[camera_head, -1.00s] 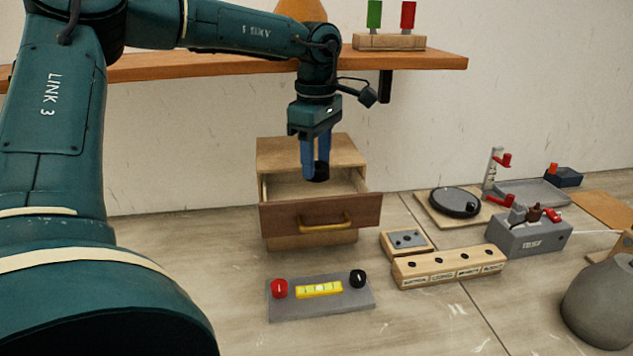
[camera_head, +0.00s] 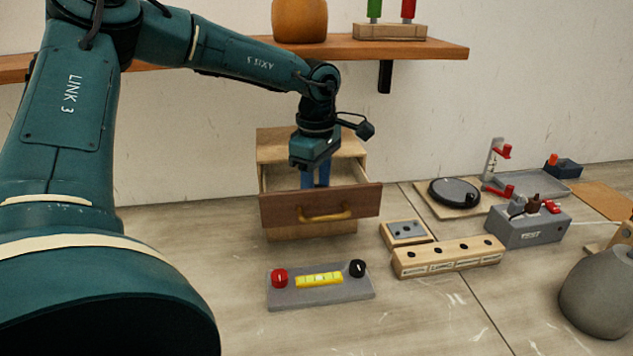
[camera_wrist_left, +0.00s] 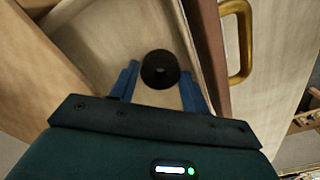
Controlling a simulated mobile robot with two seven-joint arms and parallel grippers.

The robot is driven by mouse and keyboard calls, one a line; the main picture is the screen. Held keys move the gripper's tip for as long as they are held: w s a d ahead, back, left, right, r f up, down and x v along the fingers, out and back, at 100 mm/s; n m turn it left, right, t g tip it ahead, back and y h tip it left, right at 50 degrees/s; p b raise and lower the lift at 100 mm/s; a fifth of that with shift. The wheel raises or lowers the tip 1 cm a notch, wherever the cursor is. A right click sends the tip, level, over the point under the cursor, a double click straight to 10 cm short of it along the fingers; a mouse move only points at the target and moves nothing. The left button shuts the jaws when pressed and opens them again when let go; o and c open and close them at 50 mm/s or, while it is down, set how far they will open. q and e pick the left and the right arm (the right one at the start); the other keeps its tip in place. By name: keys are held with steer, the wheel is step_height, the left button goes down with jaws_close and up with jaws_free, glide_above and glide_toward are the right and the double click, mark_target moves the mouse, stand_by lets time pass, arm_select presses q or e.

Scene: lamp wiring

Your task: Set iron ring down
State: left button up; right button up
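The iron ring (camera_wrist_left: 161,69) is a small black ring with a hole in its middle. In the left wrist view it sits between the two blue fingertips, which bear on its outer sides. My left gripper (camera_wrist_left: 160,72) is shut on it. In the head view my left gripper (camera_head: 315,176) points down into the open drawer (camera_head: 275,208) of the wooden cabinet (camera_head: 290,142). The drawer front hides the fingertips and the ring there. I cannot tell whether the ring touches the drawer floor. My right gripper is in neither view.
The drawer front has a brass handle (camera_head: 326,215). A grey base with a yellow level (camera_head: 319,279) lies in front. A wooden block with holes (camera_head: 447,258) and a grey test box (camera_head: 528,225) stand to the right. A shelf (camera_head: 220,57) runs above the cabinet.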

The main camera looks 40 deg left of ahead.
arm_select(q)
steer(key=shift+o, duration=0.3)
steer(key=shift+r, duration=0.4)
step_height(320, 180, up, 7)
stand_by(0.6)
